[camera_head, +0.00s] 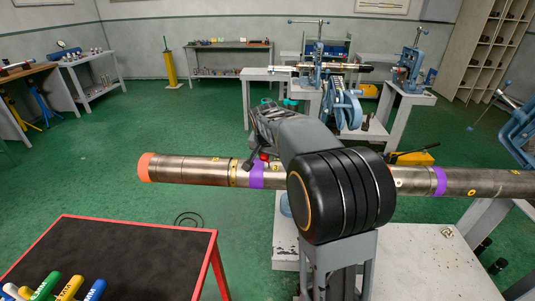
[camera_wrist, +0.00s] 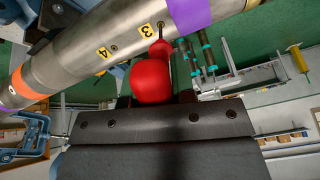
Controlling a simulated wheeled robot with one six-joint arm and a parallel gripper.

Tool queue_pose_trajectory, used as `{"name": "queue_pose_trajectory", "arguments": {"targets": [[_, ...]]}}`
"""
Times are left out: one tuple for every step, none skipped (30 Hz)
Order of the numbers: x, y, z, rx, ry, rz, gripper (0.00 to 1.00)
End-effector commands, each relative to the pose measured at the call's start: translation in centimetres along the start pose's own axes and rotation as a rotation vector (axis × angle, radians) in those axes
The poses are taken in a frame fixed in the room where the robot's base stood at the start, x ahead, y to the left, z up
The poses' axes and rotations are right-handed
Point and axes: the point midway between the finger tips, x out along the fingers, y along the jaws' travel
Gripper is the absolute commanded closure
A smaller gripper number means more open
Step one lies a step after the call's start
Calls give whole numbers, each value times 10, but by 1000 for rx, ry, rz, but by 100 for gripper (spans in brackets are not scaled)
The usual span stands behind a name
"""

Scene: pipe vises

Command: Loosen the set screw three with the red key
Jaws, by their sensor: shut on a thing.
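A long grey steel pipe (camera_head: 195,169) with purple bands and an orange end crosses the head view. It runs diagonally through the wrist view (camera_wrist: 75,65). A yellow label 3 (camera_wrist: 147,30) is on it, with set screw three (camera_wrist: 160,24) beside it. A yellow label 4 (camera_wrist: 104,53) sits further left. The red key (camera_wrist: 152,80) has a rounded red handle, and its thin dark shaft reaches the pipe at set screw three. Whether its tip is seated is unclear. My gripper (camera_wrist: 152,99) is shut on the red handle, which also shows small in the head view (camera_head: 264,156).
A black-topped table with a red rim (camera_head: 213,250) stands at front left, with green (camera_head: 47,286), yellow (camera_head: 70,288) and blue (camera_head: 96,290) handles on it. A pale bench (camera_head: 440,270) is below the pipe at right. Vises stand behind; green floor is open at left.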

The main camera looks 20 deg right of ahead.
Motion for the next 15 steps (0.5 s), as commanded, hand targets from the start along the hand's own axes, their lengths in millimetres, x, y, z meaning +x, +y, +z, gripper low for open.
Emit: {"name": "queue_pose_trajectory", "arguments": {"targets": [[1, 1, 1, -26, -4, 3, 100], [1, 1, 0, -53, -4, 3, 100], [0, 1, 0, -102, -4, 3, 100], [0, 1, 0, -144, -5, 2, 100], [0, 2, 0, -188, -5, 2, 100], [0, 2, 0, -246, -5, 2, 100], [0, 3, 0, -288, -6, 3, 100], [0, 3, 0, -328, -6, 3, 100], [0, 3, 0, -375, -7, 2, 100], [1, 4, 0, -407, -6, 2, 100], [1, 4, 0, -434, -6, 2, 100], [1, 4, 0, -465, -6, 2, 100], [1, 4, 0, -483, -6, 1, 100], [2, 4, 0, -498, -5, 1, 100], [2, 4, 0, -510, -6, 1, 100]]}}
